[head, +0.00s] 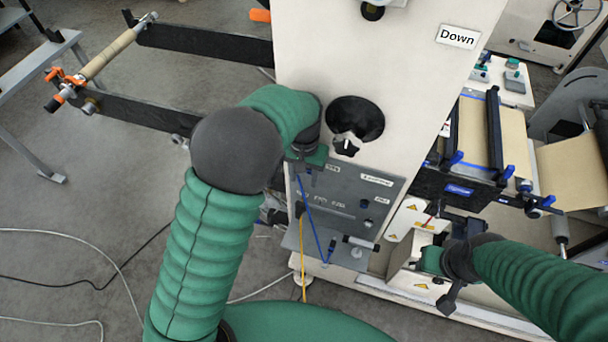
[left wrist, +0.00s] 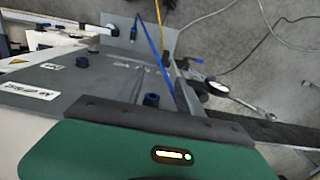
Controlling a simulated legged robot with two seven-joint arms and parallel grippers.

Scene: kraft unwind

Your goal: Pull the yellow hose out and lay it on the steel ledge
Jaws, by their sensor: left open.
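The thin yellow hose (head: 302,258) hangs down past the left end of the steel ledge (head: 343,250), below the grey panel.
A blue hose (head: 306,200) hangs in front of the grey panel (head: 345,203), close to the yellow one. Knobs stick out from the panel. The white machine wall (head: 400,70) rises above it. Cables lie on the open floor at left.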

